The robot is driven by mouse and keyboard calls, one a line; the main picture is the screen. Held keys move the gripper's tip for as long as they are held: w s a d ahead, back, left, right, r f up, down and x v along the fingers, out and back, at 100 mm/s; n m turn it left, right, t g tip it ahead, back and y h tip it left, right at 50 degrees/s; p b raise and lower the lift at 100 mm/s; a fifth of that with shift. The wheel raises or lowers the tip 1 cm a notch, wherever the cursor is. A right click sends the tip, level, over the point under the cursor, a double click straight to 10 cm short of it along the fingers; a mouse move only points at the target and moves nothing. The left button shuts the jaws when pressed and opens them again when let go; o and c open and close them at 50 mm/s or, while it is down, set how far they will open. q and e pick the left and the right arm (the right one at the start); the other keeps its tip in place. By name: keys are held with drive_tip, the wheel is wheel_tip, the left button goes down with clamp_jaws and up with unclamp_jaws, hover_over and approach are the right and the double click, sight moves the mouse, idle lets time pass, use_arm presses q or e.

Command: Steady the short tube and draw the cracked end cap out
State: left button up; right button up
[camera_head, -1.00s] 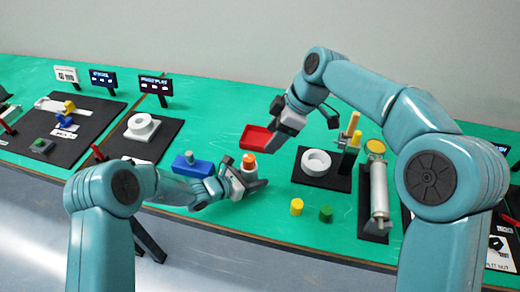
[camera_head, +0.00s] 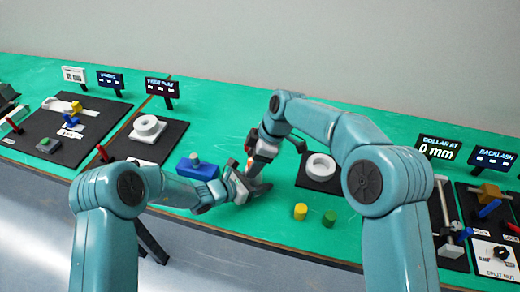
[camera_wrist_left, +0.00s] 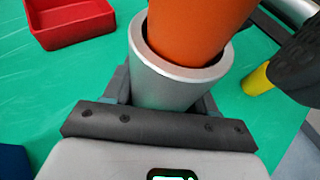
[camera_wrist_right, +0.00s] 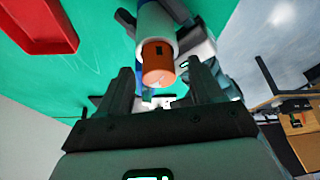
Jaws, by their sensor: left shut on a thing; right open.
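The short tube (camera_wrist_left: 165,85) is pale grey and open at its rim in the left wrist view. The orange end cap (camera_wrist_left: 200,25) sits in its mouth and stands out of it; no crack can be made out. My left gripper (camera_head: 250,187) is shut on the tube below the rim. My right gripper (camera_head: 254,160) is open close above it. In the right wrist view the orange cap (camera_wrist_right: 158,62) lies between the directions of my two right fingers (camera_wrist_right: 163,85), with no clear contact. In the head view my grippers hide most of the tube.
A red tray (camera_wrist_left: 70,22) lies beside the tube. A blue block fixture (camera_head: 197,168) stands just left of my left gripper. A white ring (camera_head: 320,166) on a black mat is to the right. Yellow (camera_head: 300,211) and green (camera_head: 329,218) cylinders stand near the front edge.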

use_arm(q)
drive_tip(key=shift+s+f, duration=0.1)
drive_tip(key=shift+f, duration=0.15)
use_arm(e)
drive_tip(key=shift+a+f, duration=0.15)
drive_tip(key=shift+f, duration=0.25)
drive_tip(key=c, duration=1.1)
drive_tip(key=shift+r, duration=0.15)
drive_tip(key=shift+r, duration=2.05)
use_arm(q)
drive_tip(key=o, duration=1.3)
drive_tip(key=shift+o, duration=0.2)
